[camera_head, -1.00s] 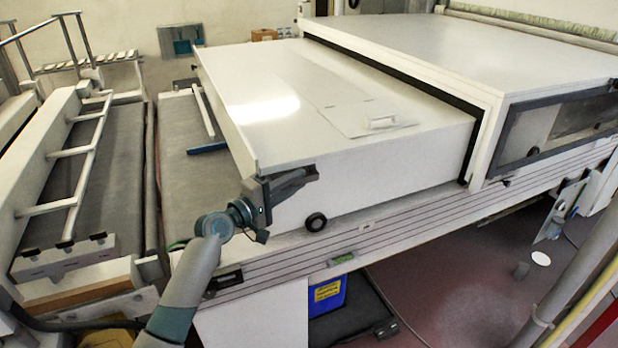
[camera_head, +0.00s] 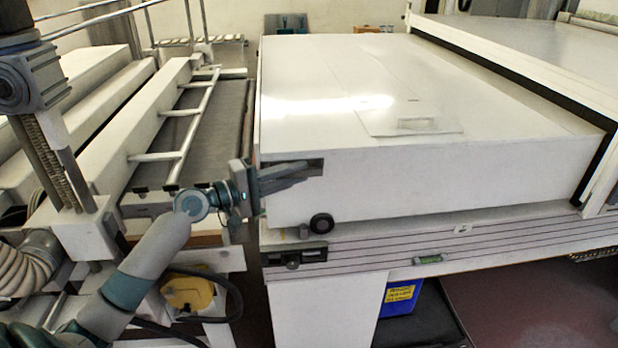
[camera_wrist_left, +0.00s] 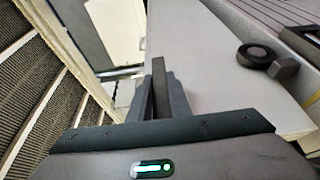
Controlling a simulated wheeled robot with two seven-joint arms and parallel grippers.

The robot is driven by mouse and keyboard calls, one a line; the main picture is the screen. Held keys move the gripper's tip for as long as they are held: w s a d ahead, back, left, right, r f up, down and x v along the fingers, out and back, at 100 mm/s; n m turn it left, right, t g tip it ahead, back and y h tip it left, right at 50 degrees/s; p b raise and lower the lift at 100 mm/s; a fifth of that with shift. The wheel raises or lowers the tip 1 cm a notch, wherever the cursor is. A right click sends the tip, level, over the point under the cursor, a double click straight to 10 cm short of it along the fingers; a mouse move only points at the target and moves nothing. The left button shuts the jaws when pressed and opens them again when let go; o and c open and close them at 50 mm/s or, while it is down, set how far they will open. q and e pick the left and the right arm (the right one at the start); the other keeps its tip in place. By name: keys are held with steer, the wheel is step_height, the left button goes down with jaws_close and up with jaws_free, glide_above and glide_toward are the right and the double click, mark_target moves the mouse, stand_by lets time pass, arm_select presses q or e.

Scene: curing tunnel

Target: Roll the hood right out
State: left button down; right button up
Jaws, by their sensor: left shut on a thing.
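The hood (camera_head: 400,185) is a long white box with a flat lid, sitting on the striped bed (camera_head: 400,240). It reaches the bed's left end, and its right part runs up to the white housing (camera_head: 540,60). A small black wheel (camera_head: 321,224) sits low on its near side and also shows in the left wrist view (camera_wrist_left: 257,54). My left gripper (camera_head: 292,175) is at the hood's near left corner, shut on a narrow dark edge or grip of it. The fingers (camera_wrist_left: 160,95) show on this strip in the left wrist view. My right gripper is not in view.
A rack with pale rails (camera_head: 180,112) stands left of the bed across a narrow gap. A blue bin (camera_head: 400,297) with a yellow label is under the bed. A green level (camera_head: 428,259) is on the bed's side. Open floor lies at the lower right.

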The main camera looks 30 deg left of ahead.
arm_select(q)
steer(key=shift+f, duration=0.1)
steer(key=c, duration=1.6)
jaws_free()
steer(key=shift+a, duration=0.15)
steer(key=shift+c, duration=0.2)
steer(key=shift+s+a, duration=0.15)
steer(key=shift+a, duration=0.05)
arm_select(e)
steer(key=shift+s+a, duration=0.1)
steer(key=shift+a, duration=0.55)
arm_select(q)
steer(key=shift+d, duration=0.1)
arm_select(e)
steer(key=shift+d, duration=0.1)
